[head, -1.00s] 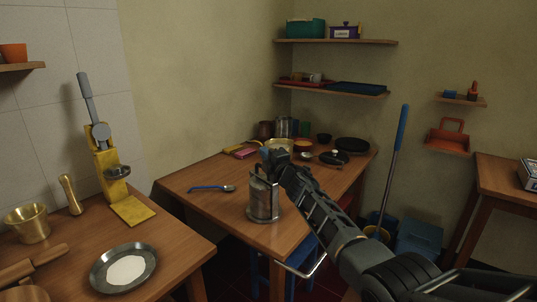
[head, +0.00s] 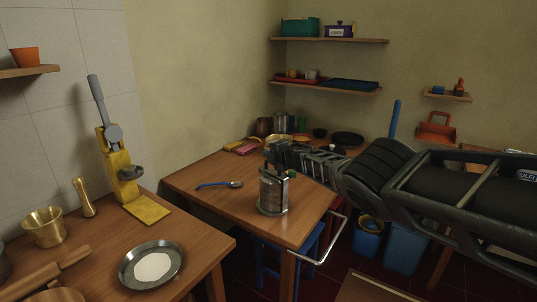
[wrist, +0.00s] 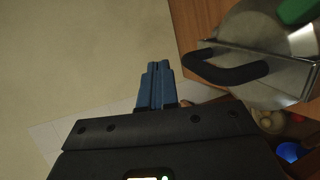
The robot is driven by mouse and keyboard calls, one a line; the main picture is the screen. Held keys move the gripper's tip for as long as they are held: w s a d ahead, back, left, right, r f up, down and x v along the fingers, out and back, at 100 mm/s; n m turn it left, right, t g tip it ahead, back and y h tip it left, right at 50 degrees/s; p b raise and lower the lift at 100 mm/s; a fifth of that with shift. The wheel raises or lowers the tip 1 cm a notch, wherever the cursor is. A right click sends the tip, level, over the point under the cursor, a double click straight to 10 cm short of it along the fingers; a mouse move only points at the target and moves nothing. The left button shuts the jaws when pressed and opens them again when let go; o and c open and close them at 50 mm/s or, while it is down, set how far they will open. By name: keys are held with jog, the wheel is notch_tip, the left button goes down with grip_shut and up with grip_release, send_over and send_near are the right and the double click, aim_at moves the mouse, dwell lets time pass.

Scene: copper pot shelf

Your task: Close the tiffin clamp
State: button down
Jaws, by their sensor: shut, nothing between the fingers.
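The steel tiffin (head: 272,196) stands upright near the front corner of the wooden table in the head view. In the wrist view its round shiny metal body (wrist: 258,28) fills the upper right, with a flat metal strip across it. A black curved handle (wrist: 228,74), which looks like part of the clamp, sticks out to the left. A green knob (wrist: 297,10) shows at the top right. My gripper (wrist: 154,70) has its blue fingers together, empty, left of the black handle and apart from it in the picture. In the head view my gripper (head: 272,152) is at the tiffin's top; contact is unclear.
A blue-handled spoon (head: 220,184) lies left of the tiffin on the table (head: 225,205). Pots and pans stand at the back. A nearer table at left holds a yellow press (head: 120,170) and a plate of white dough (head: 152,266). A metal rail (head: 325,243) runs along the table's side.

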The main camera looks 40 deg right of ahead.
jog(key=shift+w+f+g, duration=0.15)
jog(key=shift+w+g, duration=0.05)
jog(key=shift+g, duration=0.2)
jog(key=shift+p, duration=0.35)
